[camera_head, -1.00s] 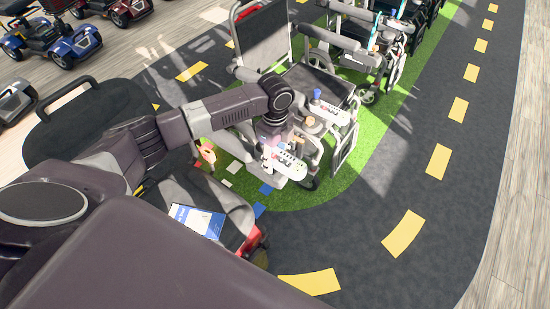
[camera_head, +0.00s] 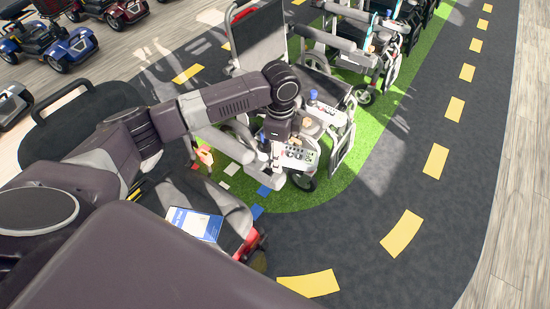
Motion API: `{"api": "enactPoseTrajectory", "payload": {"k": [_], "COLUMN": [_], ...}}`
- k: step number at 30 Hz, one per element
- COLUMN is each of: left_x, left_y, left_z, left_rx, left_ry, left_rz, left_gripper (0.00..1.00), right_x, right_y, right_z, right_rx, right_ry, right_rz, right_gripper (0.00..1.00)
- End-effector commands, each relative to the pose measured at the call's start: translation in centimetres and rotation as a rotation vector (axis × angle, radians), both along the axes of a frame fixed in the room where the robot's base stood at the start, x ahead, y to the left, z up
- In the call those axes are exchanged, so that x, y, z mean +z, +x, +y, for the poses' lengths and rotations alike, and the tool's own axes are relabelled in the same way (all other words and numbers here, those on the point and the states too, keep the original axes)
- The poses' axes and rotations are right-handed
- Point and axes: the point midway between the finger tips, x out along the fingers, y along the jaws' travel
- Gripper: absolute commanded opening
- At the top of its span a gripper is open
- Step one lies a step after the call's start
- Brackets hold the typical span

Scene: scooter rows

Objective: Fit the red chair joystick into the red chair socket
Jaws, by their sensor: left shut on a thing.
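My left gripper (camera_head: 276,152) is over the near side of the red-trimmed chair (camera_head: 262,38). It is shut, seemingly on the joystick unit (camera_head: 300,157), a white control panel with dark buttons. The panel lies just right of the fingers, beside the chair's near armrest end. The fingers hide the grip itself and part of the panel. I cannot make out the socket, or whether the joystick unit touches it. My right gripper is not in view.
Another white panel with a blue knob (camera_head: 312,95) is on the chair's far side. More wheelchairs (camera_head: 362,45) stand behind on green turf. A dark scooter seat (camera_head: 75,125) is at left. The dark track at right is clear.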

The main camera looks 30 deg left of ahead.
Motion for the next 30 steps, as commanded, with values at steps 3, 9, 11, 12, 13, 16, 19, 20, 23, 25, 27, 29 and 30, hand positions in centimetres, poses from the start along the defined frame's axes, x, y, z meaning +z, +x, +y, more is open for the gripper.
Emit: {"api": "enactPoseTrajectory", "payload": {"k": [3, 9, 11, 12, 13, 16, 19, 20, 23, 25, 27, 29, 30], "left_x": [2.3, 5.5, 6.4, 7.0, 7.4, 8.8, 10.1, 10.4, 11.5, 12.1, 12.5, 12.8, 13.1], "left_y": [-0.5, -2.1, -2.7, -3.1, -3.5, -4.6, -5.8, -6.2, -7.4, -8.1, -8.7, -9.2, -9.5], "left_z": [-1.1, -2.6, -2.9, -3.1, -3.3, -3.7, -4.1, -4.1, -4.4, -4.5, -4.5, -4.5, -4.6], "left_rx": [0.127, 0.349, 0.415, 0.459, 0.493, 0.603, 0.712, 0.743, 0.842, 0.899, 0.949, 0.985, 1.008], "left_ry": [-0.006, -0.01, -0.012, -0.012, -0.013, -0.012, -0.012, -0.011, -0.008, -0.007, -0.004, -0.002, -0.001], "left_rz": [-0.005, 0.0, 0.002, 0.003, 0.004, 0.007, 0.009, 0.009, 0.012, 0.013, 0.014, 0.015, 0.015], "left_gripper": [0.0, 0.0, 0.0, 0.0, 0.0, 0.0, 0.0, 0.0, 0.0, 0.0, 0.0, 0.0, 0.0], "right_x": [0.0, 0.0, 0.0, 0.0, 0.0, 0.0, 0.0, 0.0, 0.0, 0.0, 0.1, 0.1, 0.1], "right_y": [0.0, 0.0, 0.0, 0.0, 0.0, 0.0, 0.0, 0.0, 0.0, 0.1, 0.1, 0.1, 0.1], "right_z": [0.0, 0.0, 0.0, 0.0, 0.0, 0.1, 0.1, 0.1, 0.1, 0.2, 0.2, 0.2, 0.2], "right_rx": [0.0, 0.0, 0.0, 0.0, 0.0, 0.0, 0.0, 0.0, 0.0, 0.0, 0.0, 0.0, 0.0], "right_ry": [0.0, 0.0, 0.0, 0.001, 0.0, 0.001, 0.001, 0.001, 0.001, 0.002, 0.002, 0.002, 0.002], "right_rz": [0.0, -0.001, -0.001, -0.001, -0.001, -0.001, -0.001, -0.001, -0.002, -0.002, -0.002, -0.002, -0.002], "right_gripper": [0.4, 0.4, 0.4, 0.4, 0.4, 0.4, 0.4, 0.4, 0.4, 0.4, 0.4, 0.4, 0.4]}}
